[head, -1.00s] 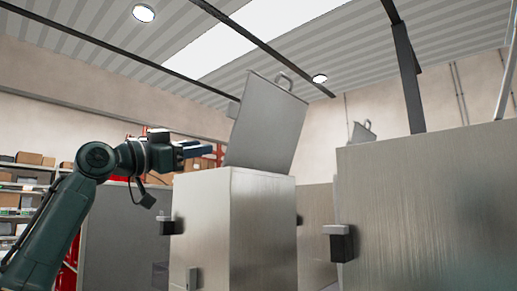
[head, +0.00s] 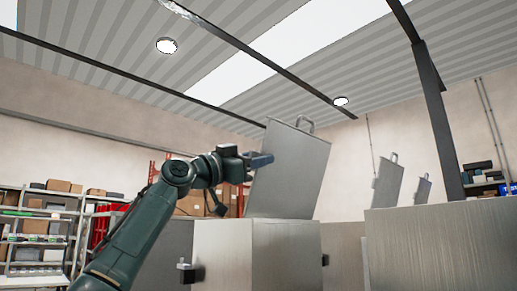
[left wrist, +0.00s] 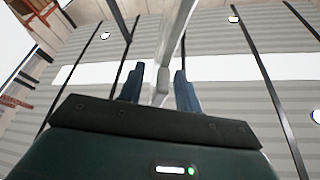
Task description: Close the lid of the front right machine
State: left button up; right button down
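A brushed-metal machine (head: 250,255) stands in the middle of the head view, its grey lid (head: 290,170) raised and tilted, with a handle (head: 305,123) on the top edge. My left gripper (head: 262,160) is at the lid's left edge and overlaps it in the picture. In the left wrist view, the two blue fingers (left wrist: 160,90) are apart, and a narrow grey part, seemingly the lid edge-on (left wrist: 175,40), shows between them. I cannot tell whether they touch it. My right gripper is out of view.
Another metal machine (head: 440,245) stands close at the right. Two more raised lids (head: 388,187) (head: 422,190) show farther back. A dark post (head: 440,120) rises behind the right machine. Shelves with boxes (head: 45,225) stand at the far left.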

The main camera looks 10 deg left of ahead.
pick_arm(q)
jog(key=shift+w+d+r, duration=0.1)
jog(key=shift+w+d, duration=0.15)
jog(key=shift+w, duration=0.05)
jog(key=shift+c, duration=0.4)
grip_shut()
